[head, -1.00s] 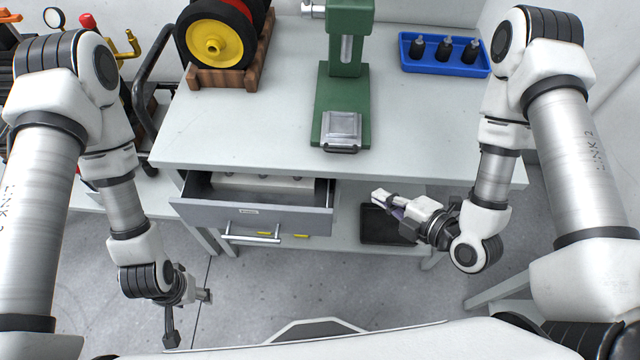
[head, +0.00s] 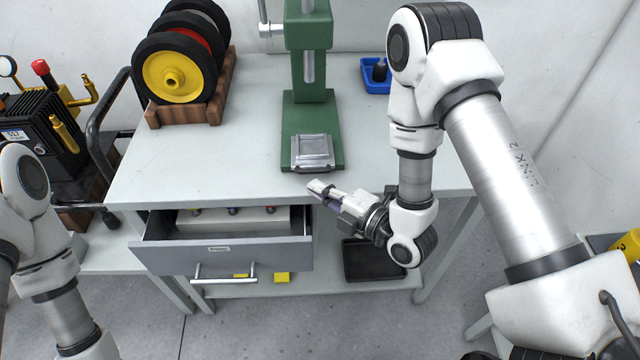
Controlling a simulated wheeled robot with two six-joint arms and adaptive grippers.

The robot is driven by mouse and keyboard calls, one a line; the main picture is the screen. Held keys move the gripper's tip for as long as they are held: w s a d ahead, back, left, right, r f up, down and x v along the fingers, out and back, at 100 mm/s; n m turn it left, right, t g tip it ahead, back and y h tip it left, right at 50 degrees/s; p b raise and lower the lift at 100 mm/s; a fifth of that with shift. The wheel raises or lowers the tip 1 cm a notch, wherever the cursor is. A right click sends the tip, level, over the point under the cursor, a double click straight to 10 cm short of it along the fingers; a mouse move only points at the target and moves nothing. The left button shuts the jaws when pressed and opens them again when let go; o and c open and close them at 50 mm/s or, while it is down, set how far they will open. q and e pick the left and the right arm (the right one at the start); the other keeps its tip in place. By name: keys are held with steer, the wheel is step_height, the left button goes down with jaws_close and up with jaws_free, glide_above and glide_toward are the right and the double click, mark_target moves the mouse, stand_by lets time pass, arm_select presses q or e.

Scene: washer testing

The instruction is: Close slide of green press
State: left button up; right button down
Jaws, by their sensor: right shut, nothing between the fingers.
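The green press (head: 310,105) stands upright on the workbench, left of my right arm. Its metal slide (head: 312,152) sits at the front end of the green base, near the bench's front edge, away from the column's ram. My right gripper (head: 318,188) is shut and empty, just in front of and below the slide in the picture; I see no contact between them. Part of my left arm shows at the lower left, but its gripper is out of view.
The grey drawer (head: 225,257) under the bench (head: 240,110) stands open at the front left. A rack of wheels (head: 183,80) is on the bench's left. A blue tray (head: 374,88) is partly hidden behind my right arm. A black tray (head: 372,262) lies below.

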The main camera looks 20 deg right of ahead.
mark_target(319, 150)
steer(key=shift+w+d, duration=0.4)
steer(key=shift+w, duration=0.35)
steer(key=shift+w+d+f, duration=0.15)
steer(key=shift+w+d, duration=0.15)
steer(key=shift+w, duration=0.1)
arm_select(q)
steer(key=shift+s+r, duration=0.1)
steer(key=shift+r, duration=0.45)
arm_select(e)
steer(key=shift+w+a+f, duration=0.1)
steer(key=w+d, duration=0.1)
steer(key=w, duration=0.2)
steer(key=w+d+b, duration=0.1)
steer(key=w, duration=0.3)
steer(key=w+d+b, duration=0.1)
steer(key=w, duration=0.3)
steer(key=shift+w+d+f, duration=0.1)
steer(key=shift+w+d, duration=0.05)
steer(key=shift+w, duration=0.05)
steer(key=shift+r, duration=0.35)
arm_select(q)
step_height(319, 150, down, 3)
steer(key=shift+s+r, duration=0.1)
steer(key=shift+r, duration=0.05)
arm_select(e)
steer(key=shift+w+d, duration=0.1)
arm_select(q)
steer(key=shift+s, duration=0.1)
